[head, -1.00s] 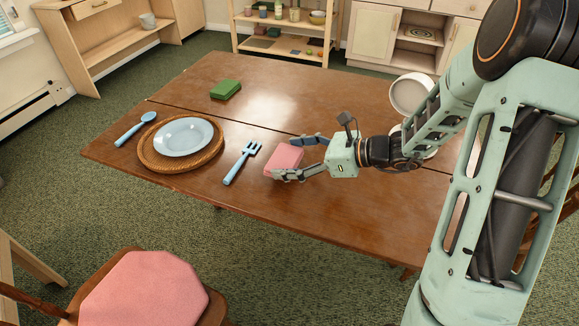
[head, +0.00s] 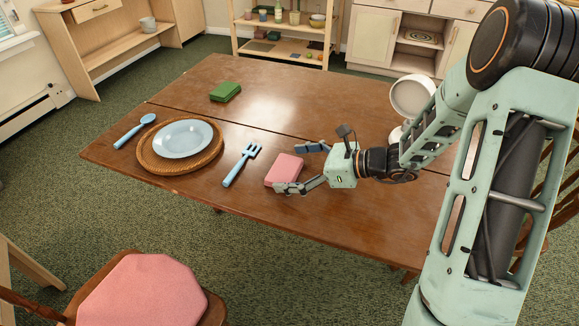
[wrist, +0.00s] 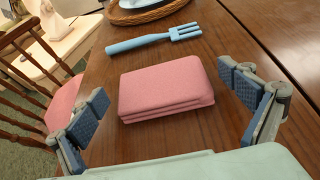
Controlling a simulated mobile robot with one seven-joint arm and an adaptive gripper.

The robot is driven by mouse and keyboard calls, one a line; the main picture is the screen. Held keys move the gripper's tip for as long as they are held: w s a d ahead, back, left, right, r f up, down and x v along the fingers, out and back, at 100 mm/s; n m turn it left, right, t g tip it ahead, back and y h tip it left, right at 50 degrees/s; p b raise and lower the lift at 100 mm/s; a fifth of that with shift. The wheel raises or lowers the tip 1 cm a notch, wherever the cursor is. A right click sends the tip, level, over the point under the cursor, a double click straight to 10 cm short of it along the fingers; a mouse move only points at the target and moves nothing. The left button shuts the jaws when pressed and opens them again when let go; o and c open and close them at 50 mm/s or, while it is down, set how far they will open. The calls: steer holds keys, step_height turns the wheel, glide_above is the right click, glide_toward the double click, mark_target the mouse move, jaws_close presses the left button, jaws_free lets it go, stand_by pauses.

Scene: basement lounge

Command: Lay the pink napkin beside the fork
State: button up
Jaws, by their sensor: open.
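The folded pink napkin (head: 285,169) lies flat on the table, just right of the light blue fork (head: 242,164), with a small gap between them. In the wrist view the napkin (wrist: 167,88) sits between and ahead of my spread fingers, with the fork (wrist: 155,40) beyond it. My gripper (head: 296,168) is open, its fingers wide apart at the napkin's right side. It holds nothing.
A light blue plate (head: 184,138) rests on a round wicker mat (head: 150,158), left of the fork, with a blue spoon (head: 135,130) further left. A green folded cloth (head: 225,92) lies further back. A white round object (head: 412,95) stands behind my arm. A chair with a pink cushion (head: 143,291) stands in front.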

steer(key=p+v, duration=0.2)
steer(key=v, duration=1)
